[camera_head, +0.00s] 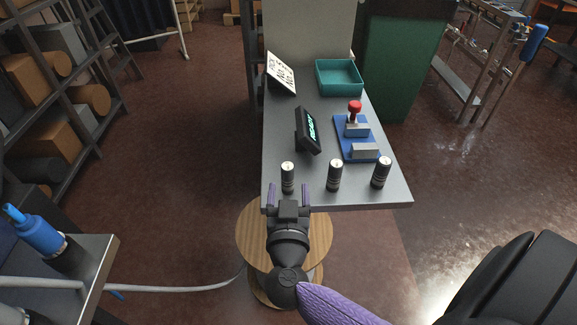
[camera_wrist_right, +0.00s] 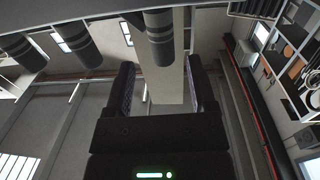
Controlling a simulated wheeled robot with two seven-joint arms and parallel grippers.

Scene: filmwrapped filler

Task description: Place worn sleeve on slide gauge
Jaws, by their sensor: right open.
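Three dark sleeves with pale bands and light tops stand upright along the near table edge: a left one (camera_head: 288,178), a middle one (camera_head: 334,175) and a right one (camera_head: 381,172). I cannot tell which is worn. The blue slide gauge (camera_head: 344,137), with grey blocks and a red knob, lies behind the right two. My right gripper (camera_head: 289,189) is open and empty, its fingers pointing at the left sleeve from the near side. In the right wrist view, that sleeve (camera_wrist_right: 160,38) hangs inverted in line with the gap between the fingers (camera_wrist_right: 160,68). My left gripper is not in view.
A black display (camera_head: 308,130) stands beside the gauge. A white sign (camera_head: 281,74) and a teal bin (camera_head: 340,78) are at the back of the grey table (camera_head: 345,196). A round wooden stool (camera_head: 254,236) stands under my right arm.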

